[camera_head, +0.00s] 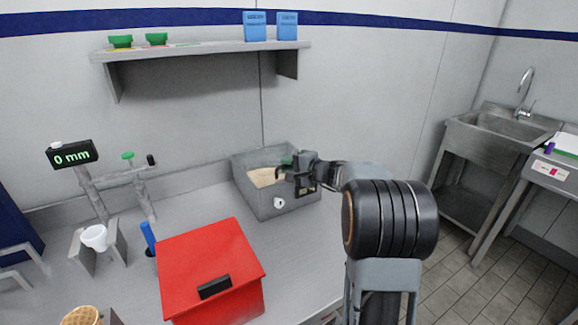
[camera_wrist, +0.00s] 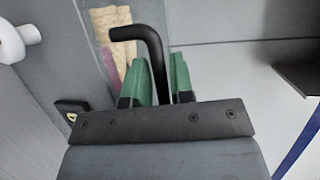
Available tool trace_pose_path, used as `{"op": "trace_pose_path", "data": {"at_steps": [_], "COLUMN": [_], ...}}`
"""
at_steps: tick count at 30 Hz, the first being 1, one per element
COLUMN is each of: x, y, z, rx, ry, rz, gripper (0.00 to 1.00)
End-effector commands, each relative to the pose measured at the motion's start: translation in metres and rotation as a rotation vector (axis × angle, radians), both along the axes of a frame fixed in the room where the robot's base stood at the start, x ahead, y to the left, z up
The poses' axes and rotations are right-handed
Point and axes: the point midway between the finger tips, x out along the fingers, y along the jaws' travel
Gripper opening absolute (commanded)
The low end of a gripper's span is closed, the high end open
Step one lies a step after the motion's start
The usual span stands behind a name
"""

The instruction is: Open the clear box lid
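A grey open-looking box (camera_head: 268,204) stands on the counter against the back wall, with tan contents inside. A clear lid is hard to make out. In the wrist view, tan and pinkish contents (camera_wrist: 107,20) show beneath the gripper. A black L-shaped handle (camera_wrist: 155,52) rises between the green fingers. My gripper (camera_head: 290,168) is over the box's right part; in the wrist view its green fingers (camera_wrist: 163,80) sit close on both sides of the handle, with almost no gap. What the handle joins is hidden behind the gripper.
A red box (camera_head: 205,265) stands in front on the counter. A 0 mm display (camera_head: 72,154), a white cup (camera_head: 94,237) and a blue item (camera_head: 148,237) are at left. A shelf (camera_head: 200,52) hangs above; a sink (camera_head: 505,125) is at right. Counter between display and grey box is mostly clear.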

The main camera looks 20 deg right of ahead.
Motion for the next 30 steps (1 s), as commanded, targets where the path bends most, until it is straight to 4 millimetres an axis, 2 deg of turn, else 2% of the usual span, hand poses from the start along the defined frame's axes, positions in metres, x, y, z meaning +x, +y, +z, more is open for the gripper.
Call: {"op": "trace_pose_path", "data": {"at_steps": [4,11,23,30], "x": [0.000,0.000,0.000,0.003], "y": [0.000,0.000,0.000,0.006], "z": [0.000,0.000,0.001,0.018], "rx": [0.000,0.000,0.000,-0.010], "ry": [0.000,0.000,0.003,0.081], "rz": [0.000,0.001,0.001,0.012], "gripper": [0.21,0.00,0.00,0.00]}}
